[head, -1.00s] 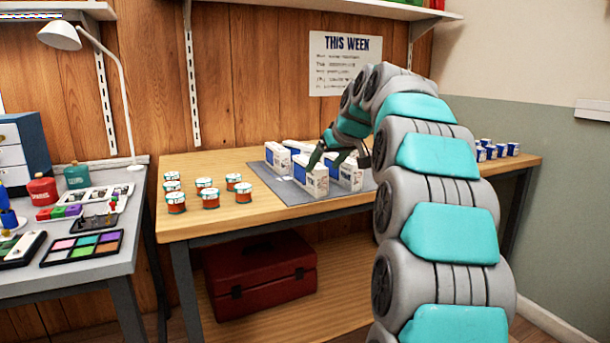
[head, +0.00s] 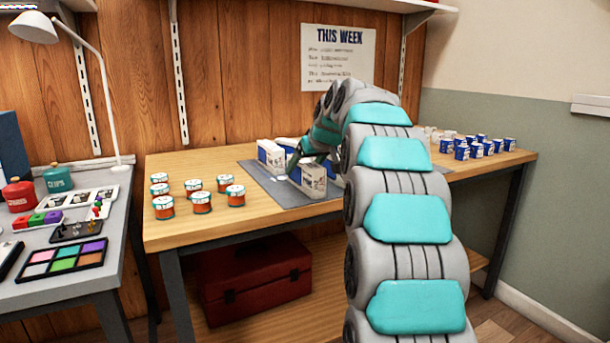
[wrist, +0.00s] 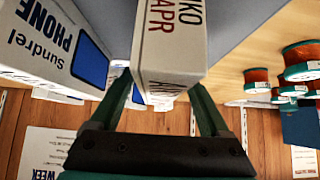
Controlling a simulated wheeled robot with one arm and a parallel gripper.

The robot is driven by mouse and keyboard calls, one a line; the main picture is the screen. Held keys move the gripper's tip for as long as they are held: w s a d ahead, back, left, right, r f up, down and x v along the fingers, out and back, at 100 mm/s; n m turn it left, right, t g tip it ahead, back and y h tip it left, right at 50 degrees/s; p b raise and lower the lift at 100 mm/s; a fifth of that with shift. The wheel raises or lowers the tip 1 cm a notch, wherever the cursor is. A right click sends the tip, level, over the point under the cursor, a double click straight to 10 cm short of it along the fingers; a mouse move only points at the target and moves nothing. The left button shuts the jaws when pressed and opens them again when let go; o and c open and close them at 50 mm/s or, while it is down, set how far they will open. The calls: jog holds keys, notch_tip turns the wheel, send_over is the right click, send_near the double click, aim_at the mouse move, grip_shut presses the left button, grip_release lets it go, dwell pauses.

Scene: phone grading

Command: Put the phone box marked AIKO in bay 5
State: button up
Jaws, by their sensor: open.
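A white phone box (head: 313,181) stands on the grey mat (head: 262,178) in the head view. In the wrist view the near box (wrist: 170,45) shows letters ending in "IKO" and "APR", with its first letters cut off. My gripper (wrist: 160,92) is open, with its fingers on either side of this box's near end. I cannot tell whether they touch it. In the head view my gripper (head: 306,158) is at this box, partly hidden by my arm. A "sundrel PHONE" box (wrist: 50,45) stands beside it in the wrist view. No bay 5 label is readable.
Another box (head: 271,155) stands behind on the mat; my arm hides more of the mat. Several orange-and-white tins (head: 201,202) stand left on the wooden table (head: 215,166). Several blue-and-white cups (head: 478,148) stand right. A red toolbox (head: 256,288) lies below.

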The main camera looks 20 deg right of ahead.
jog(key=shift+x, duration=1)
jog(key=shift+c, duration=0.3)
grip_shut()
